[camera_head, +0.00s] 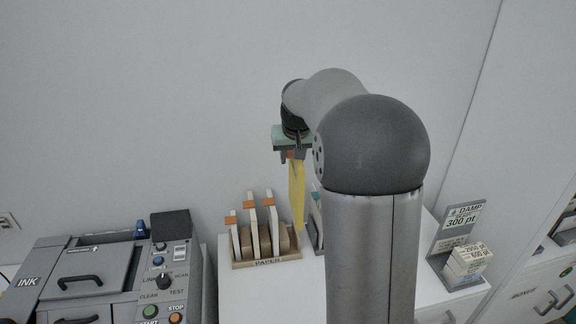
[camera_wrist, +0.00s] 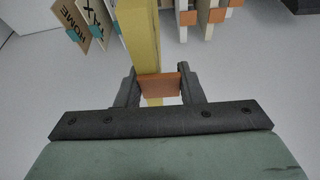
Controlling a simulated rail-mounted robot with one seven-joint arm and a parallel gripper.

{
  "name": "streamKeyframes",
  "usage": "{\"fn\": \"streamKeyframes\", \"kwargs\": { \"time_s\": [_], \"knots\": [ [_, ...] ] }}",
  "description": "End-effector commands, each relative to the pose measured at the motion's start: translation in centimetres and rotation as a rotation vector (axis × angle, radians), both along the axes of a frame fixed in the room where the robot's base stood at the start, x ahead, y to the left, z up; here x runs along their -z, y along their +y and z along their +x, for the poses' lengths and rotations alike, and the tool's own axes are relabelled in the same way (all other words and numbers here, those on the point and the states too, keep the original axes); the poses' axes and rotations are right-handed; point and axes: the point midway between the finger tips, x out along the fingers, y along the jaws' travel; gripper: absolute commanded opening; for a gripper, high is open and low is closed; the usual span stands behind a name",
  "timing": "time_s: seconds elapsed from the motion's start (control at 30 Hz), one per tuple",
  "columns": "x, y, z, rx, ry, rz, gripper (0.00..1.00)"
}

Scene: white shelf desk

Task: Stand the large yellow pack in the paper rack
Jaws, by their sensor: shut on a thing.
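The large yellow pack (camera_head: 297,195) hangs upright and narrow edge on below my gripper (camera_head: 291,154). Its lower end shows at the right end of the paper rack (camera_head: 268,263); I cannot tell whether it touches the rack. The rack is labelled PAPER and holds several white packs with orange tabs, standing in its left and middle part. In the wrist view my gripper (camera_wrist: 158,86) is shut on the orange tab (camera_wrist: 160,84) of the yellow pack (camera_wrist: 143,38), with a finger on either side. The pack runs away from the fingers toward the top of the picture.
White packs with orange tabs (camera_wrist: 215,15) stand close right of the yellow pack in the wrist view. Lettered cards (camera_wrist: 78,22) stand to its left. A grey INK machine (camera_head: 95,275) is at left, a DAMP stand (camera_head: 458,240) at right. My arm hides the middle.

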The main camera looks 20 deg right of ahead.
Motion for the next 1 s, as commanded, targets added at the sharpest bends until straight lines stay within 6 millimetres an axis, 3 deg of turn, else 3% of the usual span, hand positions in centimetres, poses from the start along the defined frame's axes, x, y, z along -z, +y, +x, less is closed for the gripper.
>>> {"fn": "streamKeyframes", "kwargs": {
  "time_s": [0.43, 0.53, 1.0],
  "knots": [
    [8.8, -2.4, 7.7, -0.036, 0.012, 0.006, 0.14],
    [9.5, -2.6, 8.4, -0.041, 0.012, 0.007, 0.14],
    [9.3, -2.5, 8.2, -0.04, 0.009, 0.005, 0.14]
  ]
}}
